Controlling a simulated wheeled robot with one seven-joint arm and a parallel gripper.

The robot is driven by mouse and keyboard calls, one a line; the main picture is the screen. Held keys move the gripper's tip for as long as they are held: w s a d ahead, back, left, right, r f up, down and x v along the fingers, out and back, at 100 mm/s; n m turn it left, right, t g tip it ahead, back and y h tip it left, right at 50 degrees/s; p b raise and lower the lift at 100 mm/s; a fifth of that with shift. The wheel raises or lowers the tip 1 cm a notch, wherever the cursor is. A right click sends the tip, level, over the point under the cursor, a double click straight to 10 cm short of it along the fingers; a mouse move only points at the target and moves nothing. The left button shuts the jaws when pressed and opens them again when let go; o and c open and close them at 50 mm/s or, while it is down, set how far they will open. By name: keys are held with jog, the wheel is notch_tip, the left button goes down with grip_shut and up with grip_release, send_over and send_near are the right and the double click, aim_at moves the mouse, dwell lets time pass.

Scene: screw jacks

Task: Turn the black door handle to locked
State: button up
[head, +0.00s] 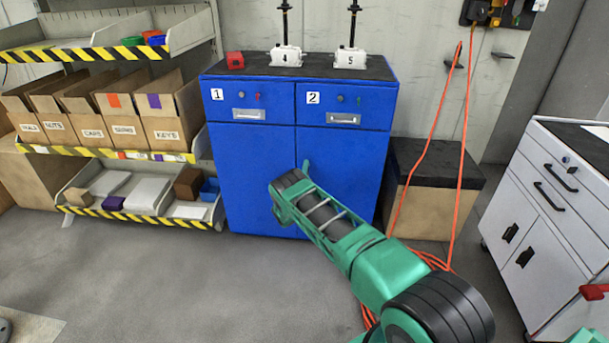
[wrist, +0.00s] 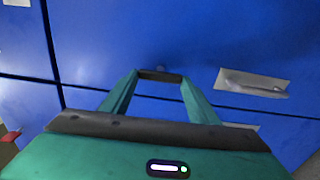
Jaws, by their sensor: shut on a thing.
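The black door handle (wrist: 160,76) shows in the wrist view as a short dark bar between my two green fingertips, against a blue cabinet front. My gripper (wrist: 160,77) is shut on it, one finger at each end of the bar. In the head view my gripper (head: 305,168) is at the front of the blue cabinet (head: 245,175), near the seam between its two doors. My own arm hides the handle there, and I cannot tell its exact turn angle.
Above the doors are drawers 1 (head: 247,101) and 2 (head: 343,105). White jacks 4 (head: 285,57) and 5 (head: 350,58) and a red block (head: 235,60) stand on top. Orange cables (head: 466,130) hang right, before a black-topped box (head: 430,200).

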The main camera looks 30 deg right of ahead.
jog(key=shift+a+f, duration=0.25)
jog(key=shift+a, duration=0.1)
jog(key=o, duration=1)
jog(key=shift+o, duration=0.2)
jog(key=shift+d, duration=0.2)
jog(key=shift+r, duration=0.1)
jog(key=shift+s, duration=0.1)
jog(key=v, duration=1)
jog(key=shift+a, duration=0.35)
jog(key=shift+s, duration=0.1)
